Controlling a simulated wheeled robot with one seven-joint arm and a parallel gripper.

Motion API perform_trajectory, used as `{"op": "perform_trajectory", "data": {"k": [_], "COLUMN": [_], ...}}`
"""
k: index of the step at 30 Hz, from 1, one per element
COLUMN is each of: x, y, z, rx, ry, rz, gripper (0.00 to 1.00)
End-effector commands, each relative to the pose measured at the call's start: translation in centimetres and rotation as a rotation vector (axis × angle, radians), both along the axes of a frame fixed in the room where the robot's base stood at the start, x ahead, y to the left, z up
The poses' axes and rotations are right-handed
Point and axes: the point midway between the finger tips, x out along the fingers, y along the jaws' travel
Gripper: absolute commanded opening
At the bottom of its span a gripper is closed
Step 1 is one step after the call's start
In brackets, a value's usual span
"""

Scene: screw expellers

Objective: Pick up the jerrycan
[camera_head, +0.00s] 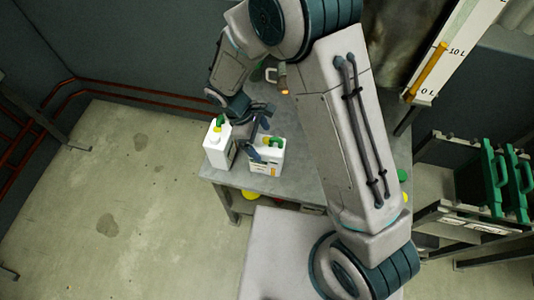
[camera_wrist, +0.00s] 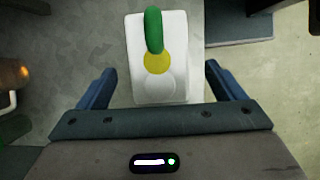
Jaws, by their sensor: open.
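Two white jerrycans with green and yellow tops stand on the grey table (camera_head: 284,187). The left jerrycan (camera_head: 216,153) is near the table's left end, and the right jerrycan (camera_head: 268,167) bears a label. My gripper (camera_head: 261,138) is open and low, between the two and close to the right one. My arm hides part of the table.
An orange-tipped fitting (camera_head: 283,82) stands at the table's back, also at the left of the wrist view (camera_wrist: 14,74). Green jerrycans (camera_head: 494,180) sit on a rack at the right. Yellow objects lie under the table. The floor at left is clear.

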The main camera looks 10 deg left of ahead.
Motion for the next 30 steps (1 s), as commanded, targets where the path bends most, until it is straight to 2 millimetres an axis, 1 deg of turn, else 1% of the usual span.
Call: {"op": "perform_trajectory", "data": {"k": [3,6,9,12,18,20,21,23,24,26,27,28,30], "x": [-0.1,-0.1,0.0,0.0,0.0,0.0,0.0,0.0,0.0,0.0,0.0,0.0,0.0], "y": [-1.2,-1.7,-2.1,-2.2,-2.2,-2.2,-2.2,-2.2,-2.2,-2.2,-2.2,-2.2,-2.2], "z": [-1.2,-2.6,-3.5,-3.9,-4.0,-4.0,-4.0,-4.0,-4.0,-4.0,-4.0,-4.0,-3.9], "rx": [-0.005,-0.003,-0.002,0.000,0.001,0.001,0.001,0.001,0.001,0.001,0.001,0.001,0.001], "ry": [0.004,0.004,0.001,0.000,0.000,0.000,0.000,0.000,-0.001,-0.001,-0.001,-0.001,-0.001], "rz": [-0.004,-0.002,-0.003,-0.003,-0.003,-0.003,-0.003,-0.003,-0.003,-0.003,-0.003,-0.003,-0.003], "gripper": [0.89,0.89,0.89,0.89,0.89,0.72,0.61,0.45,0.33,0.17,0.06,0.00,0.00]}}
